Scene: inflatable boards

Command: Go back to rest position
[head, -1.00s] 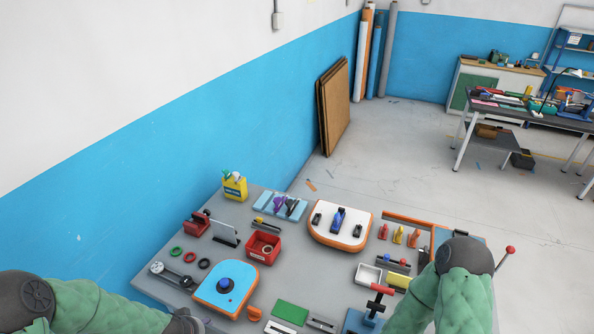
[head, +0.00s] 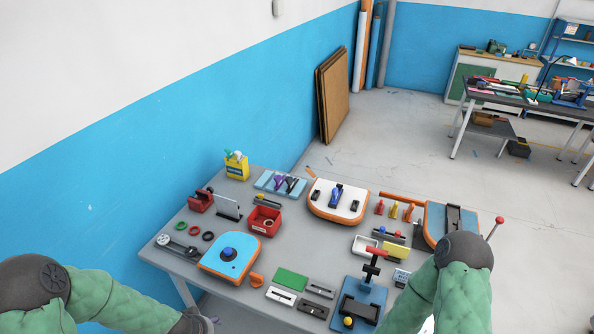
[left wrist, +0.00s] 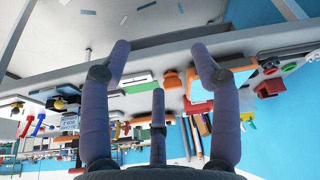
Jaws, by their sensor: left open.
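My left arm (head: 100,298) comes in at the lower left of the head view, bent, with its dark wrist at the bottom edge. My left gripper (left wrist: 160,50) shows in the left wrist view with its purple fingers spread and nothing between them. It is in front of the table's near edge, apart from the things on top. My right arm (head: 455,295) stands at the lower right, its dark elbow overlapping the table's right part. Its gripper is out of the picture.
Brown panels (head: 333,95) lean on the wall.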

